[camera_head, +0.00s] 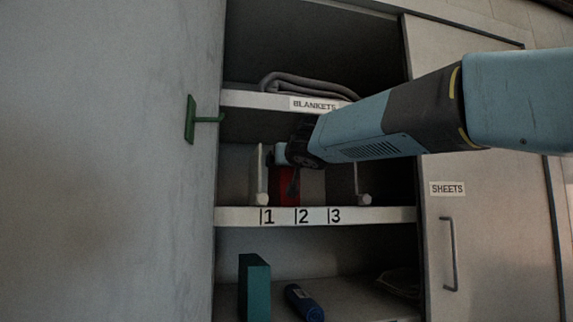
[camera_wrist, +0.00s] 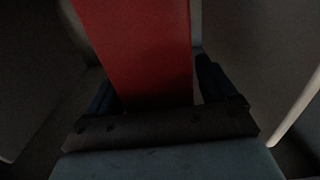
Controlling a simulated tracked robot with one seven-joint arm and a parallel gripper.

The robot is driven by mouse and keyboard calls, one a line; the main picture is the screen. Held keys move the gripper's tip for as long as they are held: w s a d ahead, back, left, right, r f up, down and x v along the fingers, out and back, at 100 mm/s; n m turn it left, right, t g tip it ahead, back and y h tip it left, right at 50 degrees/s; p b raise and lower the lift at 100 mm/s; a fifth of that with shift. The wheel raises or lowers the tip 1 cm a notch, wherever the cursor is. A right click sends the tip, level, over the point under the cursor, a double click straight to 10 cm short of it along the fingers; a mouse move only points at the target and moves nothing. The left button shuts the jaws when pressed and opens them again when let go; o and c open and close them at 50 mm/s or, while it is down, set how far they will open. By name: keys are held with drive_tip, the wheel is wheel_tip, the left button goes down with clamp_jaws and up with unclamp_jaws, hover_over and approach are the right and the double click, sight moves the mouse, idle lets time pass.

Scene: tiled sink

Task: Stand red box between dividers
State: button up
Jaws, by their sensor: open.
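The red box (camera_head: 285,186) stands upright on the middle shelf, about above the marks 1 and 2. Two pale dividers stand on that shelf, the left divider (camera_head: 257,172) to the left of the box and the right divider (camera_head: 362,183) to its right, apart from it. My gripper (camera_head: 292,182) is at the box, with my arm partly hiding the box's top. In the wrist view the red box (camera_wrist: 145,50) fills the space between the two dark fingers of my gripper (camera_wrist: 155,95). The jaws are open around it; contact is too dark to tell.
The shelf edge (camera_head: 395,214) carries the numbers 1, 2 and 3. A folded blanket (camera_head: 300,85) lies on the shelf above. A teal box (camera_head: 254,288) and a blue cylinder (camera_head: 304,303) are on the shelf below. A green hook (camera_head: 191,119) juts from the left wall.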

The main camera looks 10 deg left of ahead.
drive_tip(key=v, duration=1.1)
drive_tip(key=s+d+f+m+g+h, duration=0.2)
drive_tip(key=d+f+h, duration=0.2)
drive_tip(key=d+f, duration=0.55)
drive_tip(key=s+d+f+m+g+h, duration=0.2)
drive_tip(key=d+f+h, duration=0.1)
drive_tip(key=d+f, duration=0.6)
drive_tip(key=s+d+f+g, duration=0.3)
drive_tip(key=s+d+f, duration=0.3)
drive_tip(key=f, duration=0.5)
drive_tip(key=s+d+f+g, duration=0.4)
drive_tip(key=s+d+f, duration=0.2)
drive_tip(key=s+f, duration=0.5)
drive_tip(key=shift+m, duration=0.3)
